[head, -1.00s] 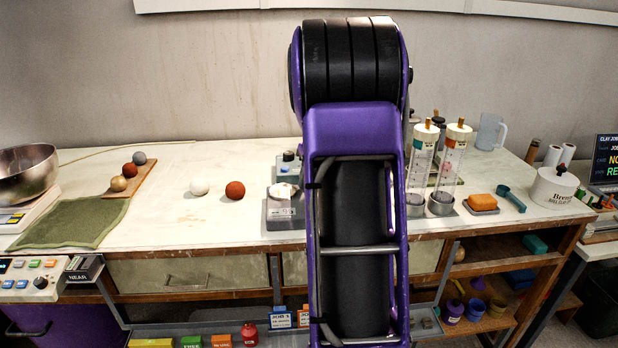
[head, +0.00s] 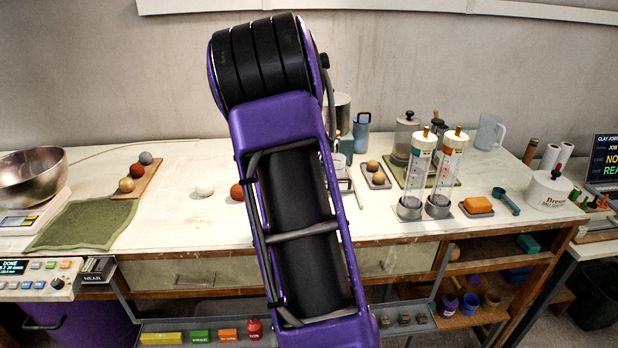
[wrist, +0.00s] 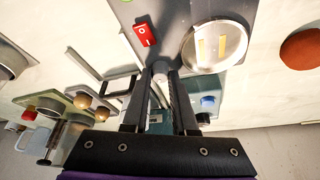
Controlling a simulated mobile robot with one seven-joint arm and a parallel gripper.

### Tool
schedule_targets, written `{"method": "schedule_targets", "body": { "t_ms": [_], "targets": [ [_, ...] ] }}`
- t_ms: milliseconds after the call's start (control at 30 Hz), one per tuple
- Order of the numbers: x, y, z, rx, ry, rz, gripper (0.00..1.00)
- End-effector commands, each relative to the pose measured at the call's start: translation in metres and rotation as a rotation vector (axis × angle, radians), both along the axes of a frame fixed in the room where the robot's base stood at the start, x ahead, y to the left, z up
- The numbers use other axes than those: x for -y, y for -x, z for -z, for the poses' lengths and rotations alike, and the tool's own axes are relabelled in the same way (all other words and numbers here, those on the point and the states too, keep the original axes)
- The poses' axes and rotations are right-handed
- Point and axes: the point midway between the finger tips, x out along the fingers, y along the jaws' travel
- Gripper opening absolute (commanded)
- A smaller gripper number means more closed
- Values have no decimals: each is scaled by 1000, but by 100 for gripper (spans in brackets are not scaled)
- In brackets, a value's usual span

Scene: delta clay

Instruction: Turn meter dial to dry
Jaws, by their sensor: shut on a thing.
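The meter is a grey box (wrist: 185,12) in the wrist view, with a red rocker switch (wrist: 144,34) and a round metal plate (wrist: 215,45) bearing two yellow bars. A small pale dial knob (wrist: 160,69) on it sits between my fingertips. My gripper (wrist: 160,78) is shut on this knob; its pointer and any marks around it are too small or covered to read. In the head view my purple arm hides the meter and my gripper.
A device with a blue knob (wrist: 208,101) stands close beside my right finger. Two clear cylinders (head: 446,175) stand to the right.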

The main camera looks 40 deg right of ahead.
Motion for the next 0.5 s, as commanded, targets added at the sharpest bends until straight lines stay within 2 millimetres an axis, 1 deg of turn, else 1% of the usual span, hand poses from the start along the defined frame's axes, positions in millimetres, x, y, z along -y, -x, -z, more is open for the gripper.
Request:
{"method": "schedule_targets", "body": {
  "t_ms": [200, 500],
  "targets": [
    [-1, 0, 0, -2, -1, 45, 0],
    [-1, 0, 1, -2, -1, 53, 0]
  ]
}}
